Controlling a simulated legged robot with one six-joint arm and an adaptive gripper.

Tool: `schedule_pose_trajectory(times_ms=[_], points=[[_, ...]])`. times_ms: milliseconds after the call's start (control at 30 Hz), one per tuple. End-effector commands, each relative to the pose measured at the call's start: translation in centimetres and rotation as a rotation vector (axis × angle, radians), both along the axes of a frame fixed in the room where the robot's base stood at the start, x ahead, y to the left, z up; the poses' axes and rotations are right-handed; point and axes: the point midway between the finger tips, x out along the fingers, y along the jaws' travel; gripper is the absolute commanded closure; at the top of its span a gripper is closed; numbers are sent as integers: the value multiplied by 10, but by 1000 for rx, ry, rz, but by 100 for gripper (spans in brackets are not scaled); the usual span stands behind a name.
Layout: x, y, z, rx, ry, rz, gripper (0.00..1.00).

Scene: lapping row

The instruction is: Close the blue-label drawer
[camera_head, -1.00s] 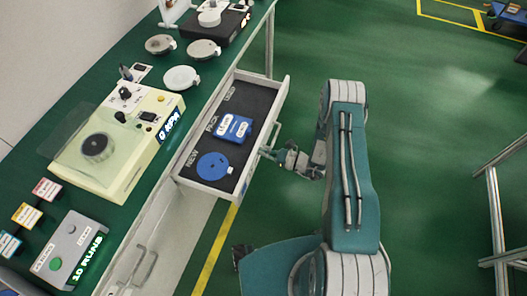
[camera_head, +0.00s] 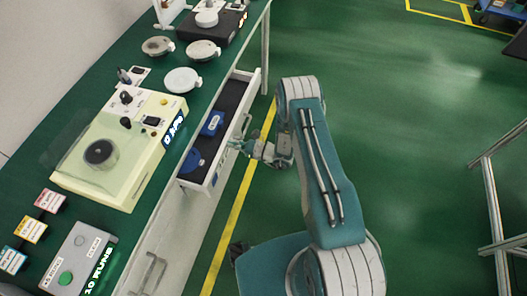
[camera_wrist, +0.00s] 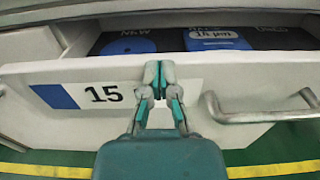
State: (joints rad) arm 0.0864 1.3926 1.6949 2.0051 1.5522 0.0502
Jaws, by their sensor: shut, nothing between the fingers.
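The blue-label drawer (camera_head: 214,181) is partly open under the green bench, on the right side of the cream machine. In the wrist view its white front (camera_wrist: 230,86) carries a blue label (camera_wrist: 54,97) with the number 15. Its bar handle (camera_wrist: 262,112) is to the right of the label. My gripper (camera_wrist: 159,70) is shut and empty, with its fingertips at the drawer front between the label and the handle. They look to be at or against the front. In the head view my gripper (camera_head: 236,146) is also at the drawer's outer face.
Inside the drawer are a blue disc (camera_head: 191,160) and a blue box (camera_head: 212,123). A cream machine (camera_head: 115,150) stands on the bench (camera_head: 60,150). Another handle (camera_head: 150,272) is lower on the bench front. Green floor (camera_head: 400,120) lies clear to the right.

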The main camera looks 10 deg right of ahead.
Motion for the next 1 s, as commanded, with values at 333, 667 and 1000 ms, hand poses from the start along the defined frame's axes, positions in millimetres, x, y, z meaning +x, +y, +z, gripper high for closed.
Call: schedule_pose_trajectory(times_ms=[333, 667, 1000], points=[[41, 75, -1, -4, -1, 2, 100], [60, 105, -2, -5, -1, -1, 100], [64, 111, -1, -6, -3, -3, 100]])
